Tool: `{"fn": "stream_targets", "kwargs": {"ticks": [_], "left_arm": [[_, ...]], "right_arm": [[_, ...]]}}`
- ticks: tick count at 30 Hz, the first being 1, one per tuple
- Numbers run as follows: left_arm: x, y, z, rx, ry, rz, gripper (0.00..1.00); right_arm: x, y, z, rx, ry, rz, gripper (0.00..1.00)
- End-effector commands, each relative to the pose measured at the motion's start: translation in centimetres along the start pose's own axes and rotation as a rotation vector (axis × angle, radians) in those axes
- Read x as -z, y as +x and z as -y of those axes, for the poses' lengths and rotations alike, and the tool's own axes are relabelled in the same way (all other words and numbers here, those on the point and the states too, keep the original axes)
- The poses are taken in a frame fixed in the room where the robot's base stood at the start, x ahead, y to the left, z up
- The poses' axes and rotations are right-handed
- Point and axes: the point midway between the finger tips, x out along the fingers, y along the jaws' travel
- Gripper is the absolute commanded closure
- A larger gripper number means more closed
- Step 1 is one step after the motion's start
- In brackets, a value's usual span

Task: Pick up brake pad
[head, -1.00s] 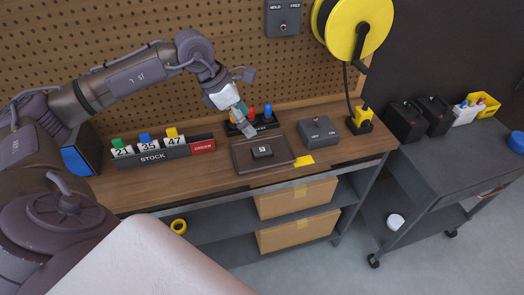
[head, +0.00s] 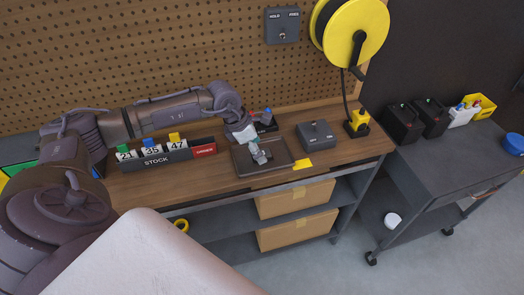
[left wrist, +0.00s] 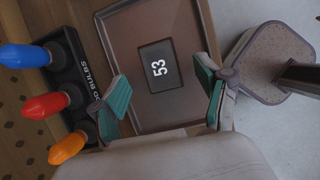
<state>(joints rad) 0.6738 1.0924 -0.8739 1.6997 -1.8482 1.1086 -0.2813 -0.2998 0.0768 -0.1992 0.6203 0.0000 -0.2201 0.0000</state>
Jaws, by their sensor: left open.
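The brake pad is a small dark block marked 53 (left wrist: 158,68). It lies flat in a shallow brown tray (left wrist: 190,18) on the workbench. In the head view the gripper mostly hides the pad. My left gripper (head: 260,156) is over the tray, pointing down. In the left wrist view its teal-padded fingers (left wrist: 165,95) are open and spread to either side of the pad's line, with nothing between them. I cannot tell how high the fingertips are above the tray. My right gripper is not in view.
A grey switch box (head: 317,136) is right of the tray. A stock rack (head: 160,162) stands to the left, and a yellow note (head: 302,164) lies at the bench's front edge.

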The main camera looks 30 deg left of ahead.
Motion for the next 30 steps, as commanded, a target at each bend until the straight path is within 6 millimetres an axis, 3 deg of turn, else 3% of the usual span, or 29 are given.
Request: {"fn": "stream_targets", "kwargs": {"ticks": [4, 11, 23, 30], "left_arm": [[-0.02, 1.23, 0.03, 0.001, 0.000, 0.000, 0.25], [0.03, 1.41, 0.02, 0.000, 0.001, 0.001, 0.25], [0.01, 1.36, 0.01, 0.000, 0.000, 0.001, 0.92], [-0.04, 1.29, -0.02, -0.001, 0.000, 0.002, 0.94]], "right_arm": [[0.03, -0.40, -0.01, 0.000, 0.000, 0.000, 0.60], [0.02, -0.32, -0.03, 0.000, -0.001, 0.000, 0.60], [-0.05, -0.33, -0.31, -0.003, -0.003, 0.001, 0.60], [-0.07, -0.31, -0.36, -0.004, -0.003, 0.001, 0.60]]}}
